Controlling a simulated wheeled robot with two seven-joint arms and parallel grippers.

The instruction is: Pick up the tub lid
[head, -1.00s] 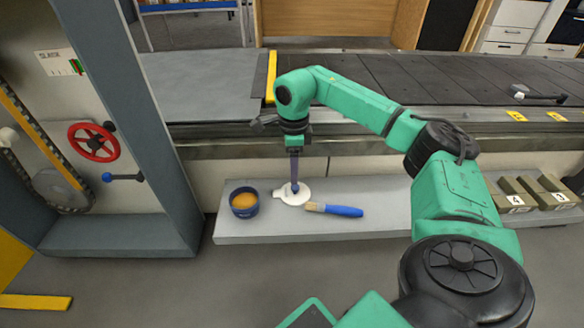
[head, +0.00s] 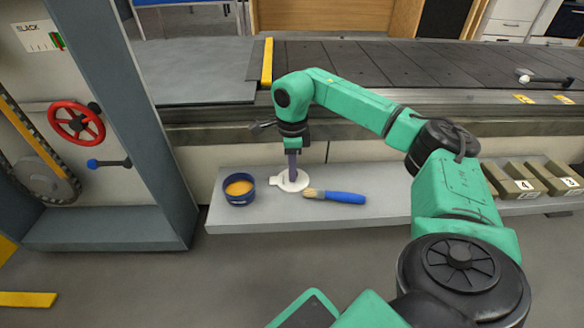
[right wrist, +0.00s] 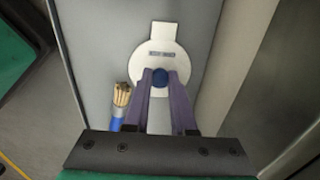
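The tub lid (head: 283,183) is a flat white disc with a tab and a small blue knob (right wrist: 160,77) on top. It lies flat on the grey ledge, its tab toward the left in the head view; it also shows in the right wrist view (right wrist: 158,52). My right gripper (head: 292,178) points straight down over its middle. In the right wrist view its purple fingertips (right wrist: 161,78) sit on both sides of the knob, with no clear gap, and look shut on it. The lid looks still on the ledge. My left gripper is not in view.
A blue tub (head: 239,190) with orange contents stands left of the lid. A brush (head: 337,196) with a blue handle lies close on its right. The slat conveyor (head: 400,68) runs behind the ledge (head: 380,212). Numbered blocks (head: 522,181) sit at the right.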

